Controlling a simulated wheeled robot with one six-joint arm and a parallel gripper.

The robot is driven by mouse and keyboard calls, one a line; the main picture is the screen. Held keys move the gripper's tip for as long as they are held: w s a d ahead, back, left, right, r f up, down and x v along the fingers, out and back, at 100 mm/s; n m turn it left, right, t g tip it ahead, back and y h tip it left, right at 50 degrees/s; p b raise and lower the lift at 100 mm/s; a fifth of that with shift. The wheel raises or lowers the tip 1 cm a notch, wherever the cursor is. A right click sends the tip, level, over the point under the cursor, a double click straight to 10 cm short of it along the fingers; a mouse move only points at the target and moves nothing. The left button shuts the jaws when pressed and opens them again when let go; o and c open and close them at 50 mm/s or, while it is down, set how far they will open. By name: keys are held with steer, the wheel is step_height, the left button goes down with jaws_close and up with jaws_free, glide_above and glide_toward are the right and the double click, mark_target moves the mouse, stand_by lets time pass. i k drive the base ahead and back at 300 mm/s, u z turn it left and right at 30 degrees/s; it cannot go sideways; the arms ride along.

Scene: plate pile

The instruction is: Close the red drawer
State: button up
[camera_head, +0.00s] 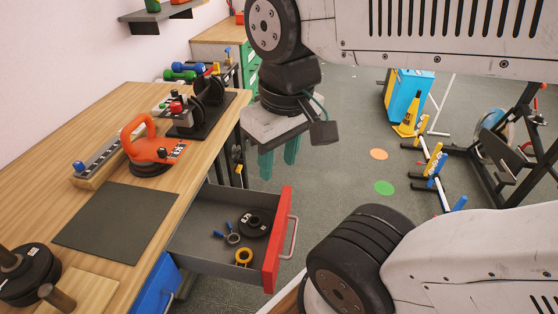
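The red drawer (277,246) is pulled out from under the wooden workbench, with its red front facing right and a pale handle (289,237) on it. Its grey inside holds a dark round weight plate (253,226), a yellow ring (244,257) and a small blue-handled item (230,236). My gripper (278,161) hangs above and behind the drawer in the picture, apart from it. Its two teal fingers point down with a gap between them, and nothing shows between them.
A blue drawer front (157,287) is below at lower left. Floor right of the drawer is partly covered by my arm; a rack (485,160) stands far right.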

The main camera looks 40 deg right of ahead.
mark_target(194, 246)
steer(key=k, duration=1.15)
steer(key=z, duration=0.2)
steer(key=i, duration=0.75)
steer(key=z, duration=0.55)
steer(key=k, duration=0.5)
steer(key=u, duration=0.85)
steer(key=i, duration=0.4)
steer(key=z, duration=0.15)
